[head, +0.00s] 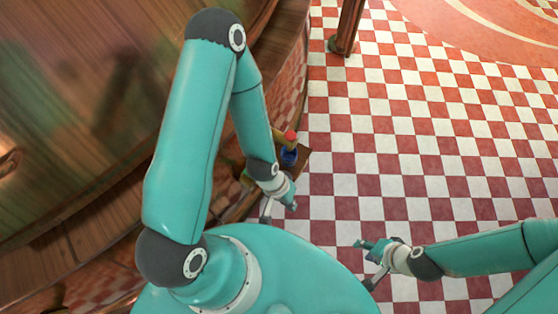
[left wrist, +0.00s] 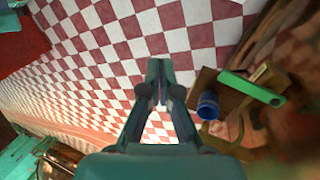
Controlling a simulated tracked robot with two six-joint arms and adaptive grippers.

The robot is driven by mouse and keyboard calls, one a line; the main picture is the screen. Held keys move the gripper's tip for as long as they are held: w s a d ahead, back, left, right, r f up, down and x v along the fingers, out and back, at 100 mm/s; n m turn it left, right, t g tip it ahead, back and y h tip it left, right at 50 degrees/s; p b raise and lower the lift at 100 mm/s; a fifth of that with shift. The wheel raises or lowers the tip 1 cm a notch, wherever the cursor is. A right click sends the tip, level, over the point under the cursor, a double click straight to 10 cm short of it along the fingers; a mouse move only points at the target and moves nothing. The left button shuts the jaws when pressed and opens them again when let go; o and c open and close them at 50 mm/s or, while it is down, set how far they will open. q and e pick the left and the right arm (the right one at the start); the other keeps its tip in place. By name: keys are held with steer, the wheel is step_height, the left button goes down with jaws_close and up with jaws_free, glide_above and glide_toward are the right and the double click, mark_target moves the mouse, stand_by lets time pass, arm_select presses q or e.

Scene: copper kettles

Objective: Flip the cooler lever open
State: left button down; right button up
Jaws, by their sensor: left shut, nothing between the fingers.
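A small fixture with a red knob (head: 290,137) and a blue cylinder (head: 289,155) stands by the curved wooden counter in the head view. I cannot tell which part is the cooler lever. In the left wrist view the blue cylinder (left wrist: 208,105) and a green bar (left wrist: 252,87) are right of the fingers. My left gripper (head: 291,203) is beside the fixture, nearer my base; in its wrist view the fingers (left wrist: 160,68) are together, empty and apart from these parts. My right gripper (head: 360,243) is to the right over the floor; its fingers are too small to judge.
The wooden counter (head: 90,110) fills the left of the head view. A wooden post (head: 347,25) stands at the top. The red-and-white checked floor (head: 420,140) is clear on the right. A copper object (left wrist: 60,160) shows at the lower left of the wrist view.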

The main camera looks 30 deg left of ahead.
arm_select(q)
steer(key=shift+w+d, duration=0.1)
steer(key=shift+w, duration=0.1)
steer(key=w+a+f+m+g+b, duration=0.25)
steer(key=w+f+b, duration=0.35)
steer(key=w+b, duration=0.35)
steer(key=w+a+r+y+b, duration=0.3)
steer(key=a+b, duration=0.4)
steer(key=a, duration=0.3)
steer(key=shift+w+g+y+b, duration=0.3)
steer(key=shift+w+g+y, duration=0.25)
steer(key=shift+w, duration=0.65)
steer(key=shift+f, duration=0.15)
